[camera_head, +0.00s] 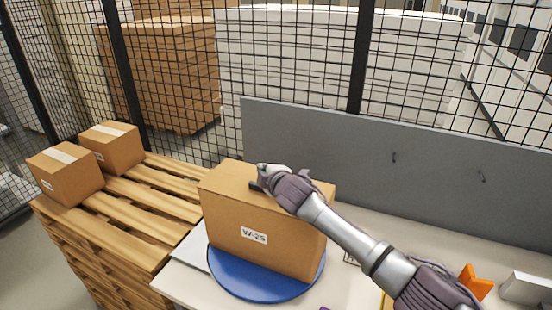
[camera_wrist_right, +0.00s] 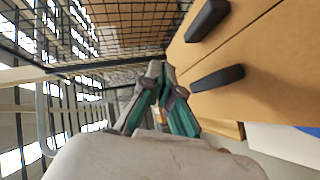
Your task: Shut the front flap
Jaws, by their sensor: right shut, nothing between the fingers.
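The cardboard box (camera_head: 225,220) marked W-25 stands upright on a blue round turntable (camera_head: 230,280). Its top cardboard (camera_head: 228,174) looks flat at the left; my right arm covers part of it. I cannot clearly make out the front flap or its angle. My right gripper (camera_head: 262,178) is at the top of the box, its fingers together and empty. In the right wrist view the gripper (camera_wrist_right: 160,78) is beside brown cardboard (camera_wrist_right: 265,75), which shows a seam and two dark elongated pieces (camera_wrist_right: 217,78). Contact is unclear. My left gripper is out of view.
A wooden pallet stack (camera_head: 130,215) with two small taped boxes (camera_head: 112,148) stands at the left. A grey panel (camera_head: 430,150) and wire fence rise behind the table. An orange object (camera_head: 475,283) and a white one (camera_head: 525,289) lie at the right.

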